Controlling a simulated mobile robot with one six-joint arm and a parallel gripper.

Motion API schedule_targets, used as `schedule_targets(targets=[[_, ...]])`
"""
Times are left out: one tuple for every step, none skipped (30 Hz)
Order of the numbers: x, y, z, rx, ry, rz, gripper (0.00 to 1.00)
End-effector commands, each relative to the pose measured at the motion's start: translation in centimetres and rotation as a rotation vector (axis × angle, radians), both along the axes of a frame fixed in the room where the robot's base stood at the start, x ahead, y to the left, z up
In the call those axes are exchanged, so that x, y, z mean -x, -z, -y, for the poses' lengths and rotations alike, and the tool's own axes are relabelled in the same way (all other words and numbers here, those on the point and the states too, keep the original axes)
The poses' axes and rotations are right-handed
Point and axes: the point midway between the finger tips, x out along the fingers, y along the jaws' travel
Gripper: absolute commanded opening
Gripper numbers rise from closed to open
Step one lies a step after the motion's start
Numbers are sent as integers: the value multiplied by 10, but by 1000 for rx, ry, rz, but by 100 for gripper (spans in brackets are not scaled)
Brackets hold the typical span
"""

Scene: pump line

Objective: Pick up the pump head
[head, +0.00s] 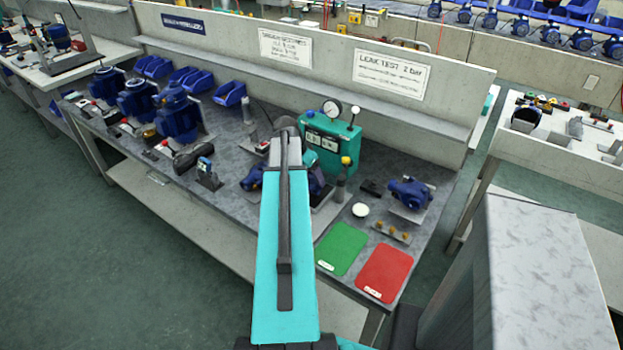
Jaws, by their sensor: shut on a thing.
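Blue pump parts show on both sides of my turquoise arm in the head view: one piece (253,179) on its left and another (317,183) on its right. I cannot tell whether they are one body, because the arm covers the middle. Another blue pump part (410,193) sits on a small stand at the right of the bench. Several large blue pumps (178,117) stand at the left. I cannot tell for sure which is the pump head. My gripper is hidden behind my arm, so its jaws and anything in them do not show.
The grey bench (235,213) carries a turquoise test box (327,145) with a gauge, a green mat (341,248), a red mat (384,273) and a white round piece (360,210). Blue bins (230,93) stand along the back panel. A side table (560,150) is at the right.

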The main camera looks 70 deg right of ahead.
Motion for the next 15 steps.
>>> schedule_targets(targets=[[0, -6, 1, 4, -1, 0, 42], [0, -10, 1, 4, -1, 1, 42], [0, -15, 1, 4, -1, 1, 42], [0, -19, 1, 4, -1, 1, 42], [0, -22, 1, 4, -1, 1, 42], [0, -27, 1, 4, -1, 1, 42], [-1, -31, 1, 4, -1, 1, 42], [-1, -34, 1, 4, 0, 2, 42], [0, -39, 1, 3, 0, 2, 42], [0, -42, 1, 3, 0, 2, 42], [0, -45, 1, 4, 0, 2, 42], [0, -49, 1, 4, 0, 2, 42], [0, -52, 1, 4, 0, 2, 42], [0, -55, 1, 3, 0, 1, 42], [0, -57, 1, 3, -1, 1, 42]])
